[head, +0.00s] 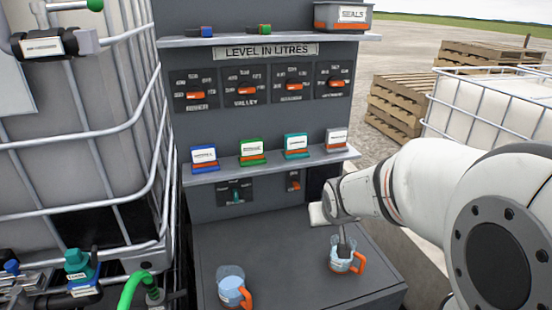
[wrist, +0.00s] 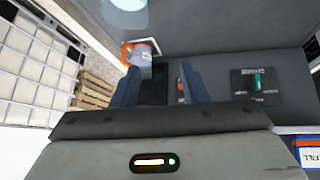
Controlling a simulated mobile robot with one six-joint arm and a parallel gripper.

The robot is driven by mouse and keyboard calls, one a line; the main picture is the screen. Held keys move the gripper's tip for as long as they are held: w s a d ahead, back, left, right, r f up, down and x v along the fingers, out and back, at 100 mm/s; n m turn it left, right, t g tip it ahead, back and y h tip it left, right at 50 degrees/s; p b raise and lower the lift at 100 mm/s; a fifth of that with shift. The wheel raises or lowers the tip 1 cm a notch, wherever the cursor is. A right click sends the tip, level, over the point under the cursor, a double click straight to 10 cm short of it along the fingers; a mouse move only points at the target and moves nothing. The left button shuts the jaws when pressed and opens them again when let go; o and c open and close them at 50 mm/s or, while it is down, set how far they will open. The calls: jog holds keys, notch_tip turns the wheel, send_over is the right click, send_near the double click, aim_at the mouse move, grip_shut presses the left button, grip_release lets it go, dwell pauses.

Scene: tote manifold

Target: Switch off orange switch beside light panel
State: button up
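The orange switch (head: 294,182) sits on a small grey plate low on the cabinet front, under the lower shelf. I cannot tell its position. A dark panel (head: 318,182), seemingly the light panel, is just right of it, partly hidden by my arm, with no glow visible. My gripper (head: 343,243) points down in front of the right jug, to the right of and below the switch. In the wrist view, turned upside down, my gripper (wrist: 159,70) has its fingers apart with nothing between them. The switch (wrist: 180,85) shows partly there, beside one finger.
A jug (head: 343,258) with an orange handle stands near my fingers, and another jug (head: 233,288) stands left on the grey worktop (head: 285,262). A teal switch (head: 236,191) is left of the orange one. Orange level knobs (head: 247,91) are above the lower shelf (head: 270,160).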

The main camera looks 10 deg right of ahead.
jog(key=w+f+n+t+y, duration=0.1)
jog(key=w+f+t, duration=0.2)
jog(key=w, duration=0.9)
jog(key=n+t+y, duration=0.1)
jog(key=t+y, duration=0.2)
send_near(296, 184)
jog(key=shift+p+x, duration=0.8)
jog(key=shift+x, duration=2.85)
jog(key=shift+s, duration=0.1)
jog(key=shift+c, duration=0.2)
grip_shut()
